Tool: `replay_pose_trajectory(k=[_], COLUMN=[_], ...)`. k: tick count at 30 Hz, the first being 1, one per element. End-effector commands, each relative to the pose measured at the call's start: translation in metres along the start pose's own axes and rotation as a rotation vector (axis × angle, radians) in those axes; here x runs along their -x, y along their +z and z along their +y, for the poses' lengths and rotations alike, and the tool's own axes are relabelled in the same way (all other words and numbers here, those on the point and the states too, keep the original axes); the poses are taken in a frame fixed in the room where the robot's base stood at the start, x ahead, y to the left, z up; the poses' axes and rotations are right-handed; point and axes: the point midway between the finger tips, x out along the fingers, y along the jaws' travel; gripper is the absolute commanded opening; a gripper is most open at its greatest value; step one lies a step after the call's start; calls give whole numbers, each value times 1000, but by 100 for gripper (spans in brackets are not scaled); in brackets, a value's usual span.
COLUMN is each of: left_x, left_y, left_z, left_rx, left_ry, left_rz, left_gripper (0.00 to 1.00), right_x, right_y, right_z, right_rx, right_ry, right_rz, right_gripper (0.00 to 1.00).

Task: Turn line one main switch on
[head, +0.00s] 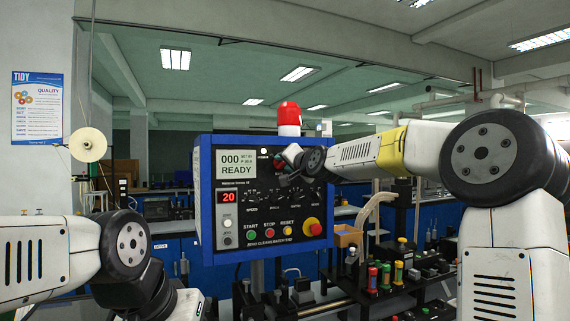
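A blue-framed control panel (207,190) stands in the middle of the head view. Its screen (237,161) reads 000 and READY, and a red display (229,197) reads 20. My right gripper (284,163) is at the panel's upper right, in front of its face. It is small and dark, and I cannot tell whether its fingers are open or shut or touch anything. It hides part of the panel there. I cannot make out a switch clearly labelled as line one main. My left arm is at the lower left; its gripper is not visible.
A red beacon (289,113) stands above the panel. The panel's lower row has green, red and yellow buttons and a large red knob (312,227). Machinery with coloured-capped parts (386,272) is at the lower right. A pale reel (90,145) is at the left.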

Motion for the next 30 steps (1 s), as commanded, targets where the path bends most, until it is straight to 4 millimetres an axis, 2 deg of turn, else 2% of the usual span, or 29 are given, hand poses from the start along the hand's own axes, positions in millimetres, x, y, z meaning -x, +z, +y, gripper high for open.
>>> replay_pose_trajectory(k=[8,18,30], left_x=[0,0,0], left_y=[0,0,0], left_z=[0,0,0], left_rx=[0,0,0], left_ry=[0,0,0], left_rz=[0,0,0], left_gripper=[36,36,36], right_x=[6,35,60], right_y=[-2,-3,-3], right_z=[1,2,2], right_rx=[0,0,-2], right_ry=[1,3,2], right_rz=[2,5,4], right_gripper=[32,32,32])
